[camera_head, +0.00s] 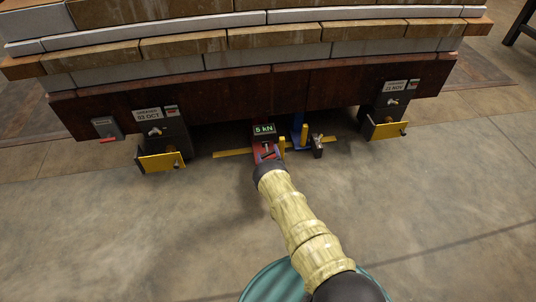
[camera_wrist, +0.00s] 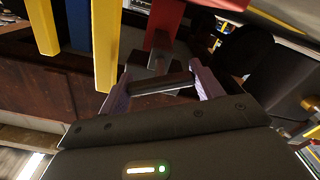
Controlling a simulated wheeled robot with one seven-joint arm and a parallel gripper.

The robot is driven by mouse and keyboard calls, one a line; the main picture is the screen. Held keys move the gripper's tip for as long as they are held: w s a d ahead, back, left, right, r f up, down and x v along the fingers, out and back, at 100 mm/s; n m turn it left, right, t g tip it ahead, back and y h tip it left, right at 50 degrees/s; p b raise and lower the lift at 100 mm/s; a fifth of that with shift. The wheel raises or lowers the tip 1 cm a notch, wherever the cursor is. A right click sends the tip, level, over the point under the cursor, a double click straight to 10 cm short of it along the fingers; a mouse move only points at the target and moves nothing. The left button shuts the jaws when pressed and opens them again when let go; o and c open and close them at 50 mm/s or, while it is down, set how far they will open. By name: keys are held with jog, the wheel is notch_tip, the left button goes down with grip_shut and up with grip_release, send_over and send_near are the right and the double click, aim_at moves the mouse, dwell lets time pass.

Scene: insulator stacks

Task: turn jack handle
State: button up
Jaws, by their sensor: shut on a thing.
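The jack sits under the front edge of the rust-brown beam, with a display (camera_head: 264,129) reading 5 kN above a red part (camera_head: 258,149). In the wrist view my gripper (camera_wrist: 163,78) has its two pale purple fingers at either end of a short dark bar, the jack handle (camera_wrist: 160,86). The fingers are shut on it. A red part (camera_wrist: 164,22) stands just beyond the bar. In the head view my arm reaches in from below and its end hides most of the handle.
Yellow posts (camera_wrist: 106,45) and a blue post (camera_wrist: 79,26) stand close to my gripper. Left and right supports with yellow plates (camera_head: 161,161) (camera_head: 388,130) flank the jack. The brick-laden beam (camera_head: 230,95) overhangs it. The concrete floor in front (camera_head: 110,230) is clear.

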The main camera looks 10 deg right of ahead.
jog(key=m+p, duration=0.1)
jog(key=m, duration=1.2)
jog(key=shift+s+f+p, duration=0.1)
jog(key=shift+p, duration=0.25)
jog(key=o, duration=1)
